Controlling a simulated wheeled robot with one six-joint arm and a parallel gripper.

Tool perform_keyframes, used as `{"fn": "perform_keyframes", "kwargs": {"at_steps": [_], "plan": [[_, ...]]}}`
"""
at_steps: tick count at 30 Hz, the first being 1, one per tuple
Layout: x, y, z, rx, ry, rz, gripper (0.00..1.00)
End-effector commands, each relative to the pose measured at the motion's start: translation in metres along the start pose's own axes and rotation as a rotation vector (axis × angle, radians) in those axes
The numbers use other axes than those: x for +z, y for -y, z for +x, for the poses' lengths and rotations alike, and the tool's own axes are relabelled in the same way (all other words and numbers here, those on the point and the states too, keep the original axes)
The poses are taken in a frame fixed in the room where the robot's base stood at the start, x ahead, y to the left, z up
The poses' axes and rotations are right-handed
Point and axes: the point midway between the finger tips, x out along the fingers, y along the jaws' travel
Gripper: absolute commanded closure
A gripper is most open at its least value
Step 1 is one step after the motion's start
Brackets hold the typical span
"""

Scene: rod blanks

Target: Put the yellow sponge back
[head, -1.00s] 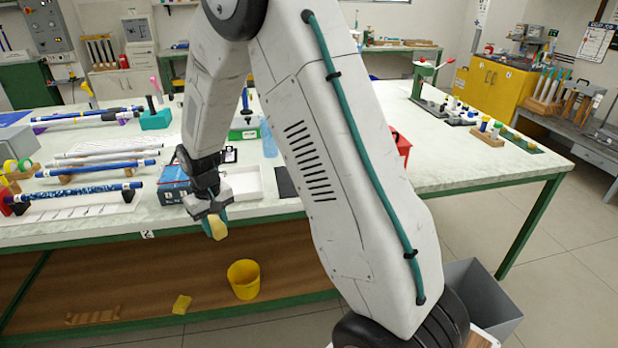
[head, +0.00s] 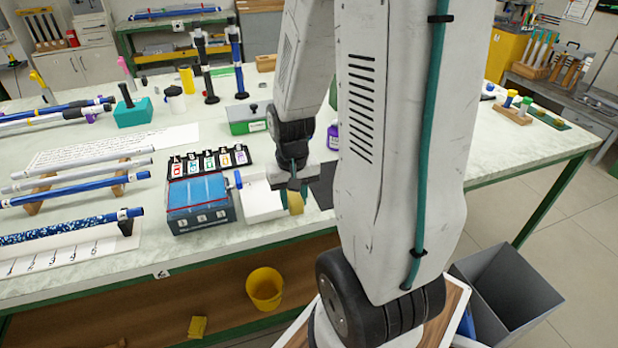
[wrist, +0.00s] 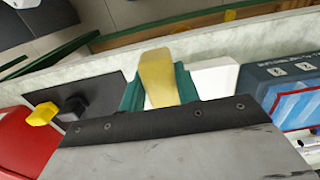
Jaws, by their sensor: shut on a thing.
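My gripper (head: 293,190) is shut on a yellow sponge (head: 295,203), near the front edge of the table, at the right side of a white tray (head: 262,206). In the wrist view the sponge (wrist: 158,75) sticks out between the teal fingers of my gripper (wrist: 159,88); part of the white tray (wrist: 217,79) shows behind them. I cannot tell whether the sponge touches anything below. A second yellow, sponge-like block (head: 197,327) lies on the lower shelf, left of a yellow bucket (head: 265,288).
A blue box (head: 198,207) stands left of the tray, with a row of labelled cards (head: 207,161) behind it. A dark plate (head: 322,186) lies to the right, partly hidden by my arm. Rods on supports (head: 75,188) fill the table's left. A grey bin (head: 510,290) stands right.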

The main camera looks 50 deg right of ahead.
Motion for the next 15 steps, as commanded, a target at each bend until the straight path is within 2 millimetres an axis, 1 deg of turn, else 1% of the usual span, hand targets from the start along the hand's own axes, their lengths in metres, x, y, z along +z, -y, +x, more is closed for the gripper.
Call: {"fn": "perform_keyframes", "kwargs": {"at_steps": [2, 4, 12, 15], "plan": [[-0.005, -0.008, 0.001, 0.000, 0.001, 0.005, 0.89], [-0.015, -0.019, 0.003, 0.000, 0.001, 0.005, 0.89], [-0.062, -0.073, 0.010, 0.000, 0.002, 0.003, 0.89], [-0.077, -0.091, 0.012, 0.000, 0.001, 0.002, 0.89]]}}
